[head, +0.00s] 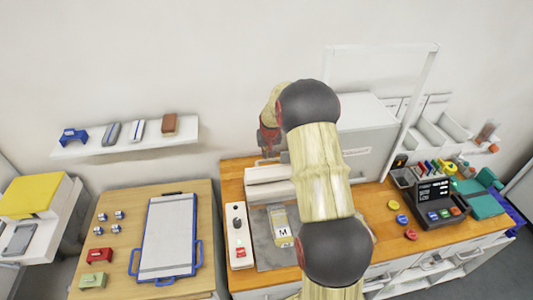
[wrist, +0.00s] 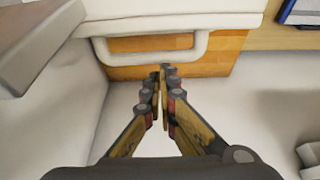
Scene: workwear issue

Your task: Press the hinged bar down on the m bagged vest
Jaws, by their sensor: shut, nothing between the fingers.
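The bagged vest (head: 282,226), with a white label marked M, lies on a grey plate (head: 262,250) on the wooden counter. The white hinged bar (head: 268,174) is just beyond the vest, partly hidden by my arm. In the wrist view a white body with a looped handle (wrist: 150,57) fills the top; I take it to be the bar. My gripper (head: 268,150) is behind the bar in the head view. In the wrist view my gripper (wrist: 165,70) is shut and empty, its tips close to the handle; contact cannot be told. The vest is not seen there.
A white control strip (head: 238,235) with a black knob and red button stands left of the plate. A large white box (head: 365,140) is right of my arm. A dark terminal (head: 437,200) and coloured discs are farther right.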

